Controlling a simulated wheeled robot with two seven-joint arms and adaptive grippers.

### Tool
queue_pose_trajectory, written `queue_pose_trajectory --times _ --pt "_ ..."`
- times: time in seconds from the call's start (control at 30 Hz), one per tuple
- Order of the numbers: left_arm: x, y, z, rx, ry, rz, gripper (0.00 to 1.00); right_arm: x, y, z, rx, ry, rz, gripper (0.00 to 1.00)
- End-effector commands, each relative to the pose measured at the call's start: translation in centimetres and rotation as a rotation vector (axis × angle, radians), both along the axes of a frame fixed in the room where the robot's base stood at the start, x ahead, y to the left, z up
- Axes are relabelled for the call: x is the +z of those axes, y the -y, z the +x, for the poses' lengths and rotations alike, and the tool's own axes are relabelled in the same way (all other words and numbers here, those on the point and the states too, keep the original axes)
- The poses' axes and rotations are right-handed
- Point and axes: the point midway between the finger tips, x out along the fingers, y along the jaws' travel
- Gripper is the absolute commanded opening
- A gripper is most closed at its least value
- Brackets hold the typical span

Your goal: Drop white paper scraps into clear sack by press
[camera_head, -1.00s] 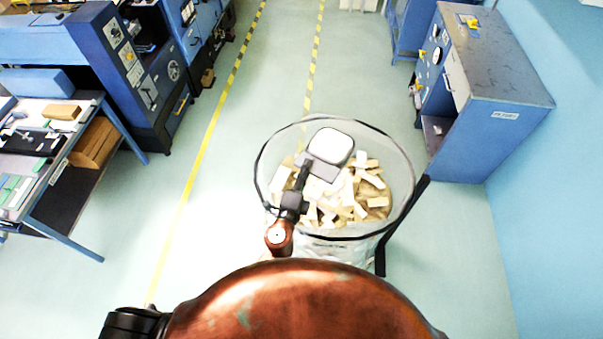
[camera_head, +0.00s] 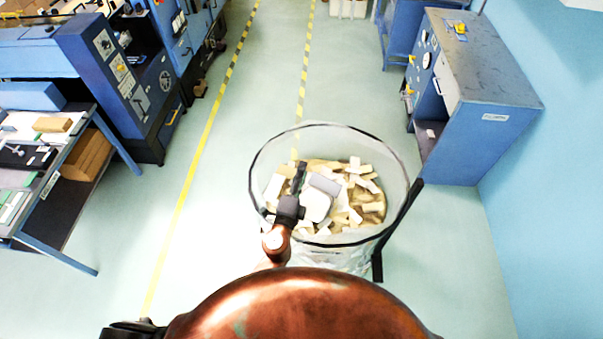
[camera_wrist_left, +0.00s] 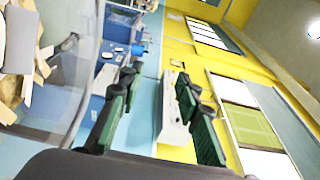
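The clear sack (camera_head: 262,215) hangs open from a dark ring in front of me and holds many white and tan paper scraps (camera_head: 371,207). A white rounded piece (camera_head: 313,206) and a grey flat piece (camera_head: 324,184) lie among the scraps. A grey piece (camera_wrist_left: 18,42) also shows in the sack at the left of the left wrist view. My left gripper (camera_head: 299,172) is over the sack's left part. In the left wrist view my left gripper (camera_wrist_left: 160,78) has its green-padded fingers spread, with nothing visibly held. My right gripper is out of view.
A blue cabinet (camera_head: 480,130) stands right of the sack by the wall. A workbench (camera_head: 60,190) with boxes and a blue machine (camera_head: 115,75) are at the left. The floor between, with yellow lines, is clear.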

Motion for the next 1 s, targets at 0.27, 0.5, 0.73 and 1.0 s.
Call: queue_pose_trajectory --times 0.27,0.5,0.73,1.0 --pt "-0.2 -0.3 -1.5 0.001 -0.003 0.001 0.31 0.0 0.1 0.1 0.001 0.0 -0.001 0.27" --pt "-0.3 -1.3 -6.4 0.001 -0.004 0.0 0.31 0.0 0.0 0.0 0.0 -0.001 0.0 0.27" --pt "-0.3 -2.1 -10.3 0.0 -0.002 0.002 0.31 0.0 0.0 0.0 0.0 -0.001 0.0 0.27" --pt "-0.2 -2.4 -11.8 0.0 0.0 0.0 0.31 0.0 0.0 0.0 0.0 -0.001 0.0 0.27"
